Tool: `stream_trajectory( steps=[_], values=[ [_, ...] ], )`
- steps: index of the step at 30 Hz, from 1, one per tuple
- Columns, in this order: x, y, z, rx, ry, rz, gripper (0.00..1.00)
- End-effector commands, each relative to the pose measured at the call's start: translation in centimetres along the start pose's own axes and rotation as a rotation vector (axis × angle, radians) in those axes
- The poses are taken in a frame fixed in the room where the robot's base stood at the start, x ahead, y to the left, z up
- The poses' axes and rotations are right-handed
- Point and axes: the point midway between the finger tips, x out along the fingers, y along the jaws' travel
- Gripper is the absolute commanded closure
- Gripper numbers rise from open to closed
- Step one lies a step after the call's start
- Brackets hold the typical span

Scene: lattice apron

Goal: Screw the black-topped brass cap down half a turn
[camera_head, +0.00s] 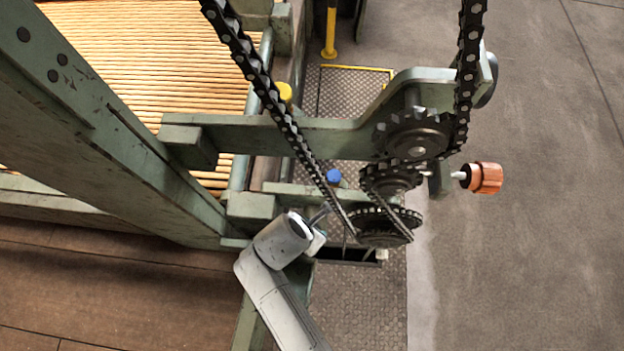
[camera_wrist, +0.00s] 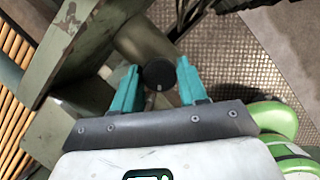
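The cap's round black top (camera_wrist: 158,74), with a small pale mark near its lower edge, shows in the wrist view. It lies between the teal fingertips of my gripper (camera_wrist: 159,66), one finger on each side. Its edges come very close to both fingers; I cannot tell whether they touch it. The brass part of the cap is hidden below the black top. In the head view my pale wrist reaches up at lower centre beside the green frame, and I cannot make out the fingers or the black-topped cap there.
A blue cap (camera_head: 333,176) and a yellow cap (camera_head: 285,93) stand along the frame. Chains and sprockets (camera_head: 412,135) are close to the right of my wrist. An orange knob (camera_head: 485,178) sticks out further right. Bare floor (camera_head: 560,240) is open at the right.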

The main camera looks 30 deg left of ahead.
Motion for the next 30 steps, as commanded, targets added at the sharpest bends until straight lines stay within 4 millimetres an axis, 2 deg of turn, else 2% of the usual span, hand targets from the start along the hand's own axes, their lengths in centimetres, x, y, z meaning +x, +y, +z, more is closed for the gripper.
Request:
stream_trajectory(
  steps=[1, 10, 20, 30],
  values=[
    [0.0, -0.01, 0.0, 0.0, 0.0, 0.0, 0.63],
    [0.0, -0.02, -0.01, 0.0, 0.0, 0.0, 0.91],
    [-0.06, -0.05, 0.07, 0.047, 0.001, -0.022, 0.91],
    [-0.19, 0.17, 0.23, 0.267, -0.002, -0.114, 0.91]
  ],
)
